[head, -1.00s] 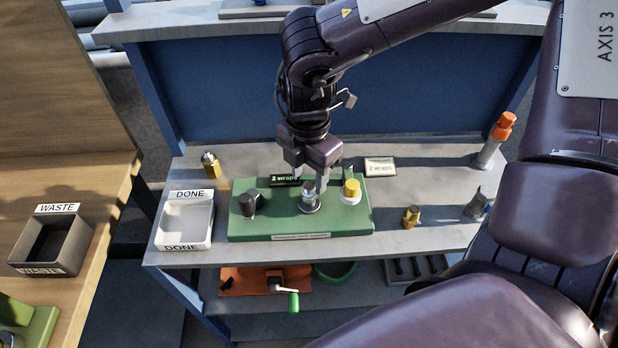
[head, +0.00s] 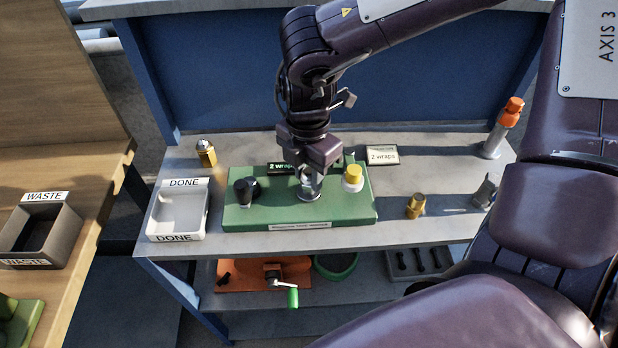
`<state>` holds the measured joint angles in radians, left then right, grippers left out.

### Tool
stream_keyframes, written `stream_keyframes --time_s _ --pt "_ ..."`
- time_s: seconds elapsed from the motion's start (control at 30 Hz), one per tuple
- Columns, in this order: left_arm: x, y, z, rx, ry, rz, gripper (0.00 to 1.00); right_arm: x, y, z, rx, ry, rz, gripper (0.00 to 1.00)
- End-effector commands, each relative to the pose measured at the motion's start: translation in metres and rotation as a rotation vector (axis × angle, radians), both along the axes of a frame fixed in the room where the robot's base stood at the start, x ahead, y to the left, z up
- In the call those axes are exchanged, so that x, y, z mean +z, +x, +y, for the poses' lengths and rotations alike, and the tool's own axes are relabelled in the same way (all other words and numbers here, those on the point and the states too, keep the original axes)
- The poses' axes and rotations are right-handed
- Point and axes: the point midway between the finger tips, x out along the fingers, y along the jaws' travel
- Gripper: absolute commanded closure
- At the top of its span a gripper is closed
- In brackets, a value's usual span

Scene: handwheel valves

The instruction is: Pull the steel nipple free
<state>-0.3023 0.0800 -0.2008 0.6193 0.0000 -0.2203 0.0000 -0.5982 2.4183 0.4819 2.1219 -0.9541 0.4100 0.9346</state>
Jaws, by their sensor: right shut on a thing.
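The steel nipple (head: 311,186) stands upright at the middle of the green block (head: 275,216), between a black fitting (head: 244,190) and a yellow-topped white fitting (head: 352,177). My right gripper (head: 311,178) points straight down over it and is shut on its upper part. The fingers hide much of the nipple; its silver base still shows at the block. I cannot tell whether the nipple has any gap beneath it. My left gripper is not in view.
A white DONE tray (head: 180,211) stands left of the block. Brass fittings stand at back left (head: 206,153) and right (head: 415,206). An orange-capped cylinder (head: 502,128) is at far right. A WASTE bin (head: 40,235) sits on the wooden bench.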

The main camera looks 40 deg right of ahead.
Motion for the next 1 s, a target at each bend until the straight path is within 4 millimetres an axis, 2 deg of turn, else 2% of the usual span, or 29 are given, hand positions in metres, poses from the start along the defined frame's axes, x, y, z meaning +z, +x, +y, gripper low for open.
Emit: stream_keyframes --time_s 0.07,0.1,0.67,1.0 --pt "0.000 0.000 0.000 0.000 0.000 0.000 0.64 0.000 0.000 0.000 0.000 0.000 0.000 0.95" --pt "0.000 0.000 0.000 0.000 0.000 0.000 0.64 0.000 0.000 0.000 0.000 0.000 0.000 0.99" --pt "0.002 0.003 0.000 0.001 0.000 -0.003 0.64 0.005 0.000 0.000 0.000 0.000 0.000 0.99" --pt "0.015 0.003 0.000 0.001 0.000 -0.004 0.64 0.027 0.000 0.000 0.000 -0.001 -0.001 0.99"
